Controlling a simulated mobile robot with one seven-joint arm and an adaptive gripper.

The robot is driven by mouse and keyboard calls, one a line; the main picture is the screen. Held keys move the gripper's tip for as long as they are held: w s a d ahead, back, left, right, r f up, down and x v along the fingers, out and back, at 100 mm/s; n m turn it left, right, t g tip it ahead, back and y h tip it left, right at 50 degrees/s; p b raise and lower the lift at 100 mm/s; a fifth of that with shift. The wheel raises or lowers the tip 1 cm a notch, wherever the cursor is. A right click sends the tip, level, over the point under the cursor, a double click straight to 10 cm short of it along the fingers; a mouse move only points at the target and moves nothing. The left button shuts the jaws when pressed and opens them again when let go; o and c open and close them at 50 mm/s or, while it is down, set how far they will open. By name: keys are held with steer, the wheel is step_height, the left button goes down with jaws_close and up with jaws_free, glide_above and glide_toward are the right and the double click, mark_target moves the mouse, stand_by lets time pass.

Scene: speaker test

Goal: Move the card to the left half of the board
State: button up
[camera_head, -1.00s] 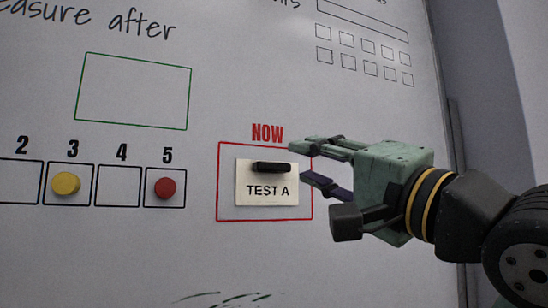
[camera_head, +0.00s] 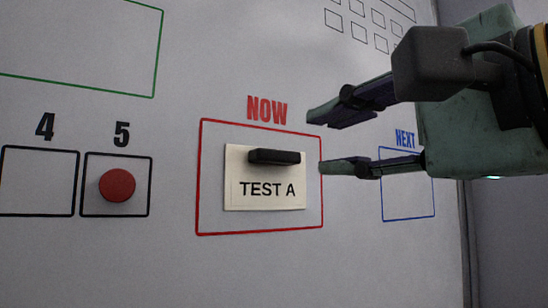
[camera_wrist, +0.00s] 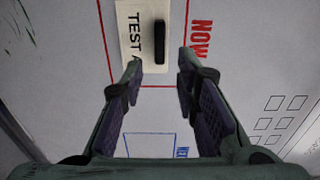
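The card (camera_head: 265,202), cream and labelled TEST A, is flat on the whiteboard inside the red NOW box (camera_head: 260,233). A black bar-shaped grip (camera_head: 274,156) sticks out from its upper part. My gripper (camera_head: 320,142) is open and empty to the right of the card, fingers pointing left, one above the other. In the wrist view, the card (camera_wrist: 130,48) and its black grip (camera_wrist: 159,42) appear turned sideways, with the grip beyond and between the two spread fingertips. The fingers look apart from the grip.
The whiteboard (camera_head: 150,265) has a red round magnet (camera_head: 117,185) in box 5, left of the NOW box. Box 4 (camera_head: 40,180) is empty. A blue NEXT box (camera_head: 408,210) lies to the right, partly behind my gripper. The board's right edge is near.

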mark_target(281, 155)
steer(key=x, duration=0.9)
steer(key=shift+w+a, duration=0.1)
jaws_close()
stand_by(1.1)
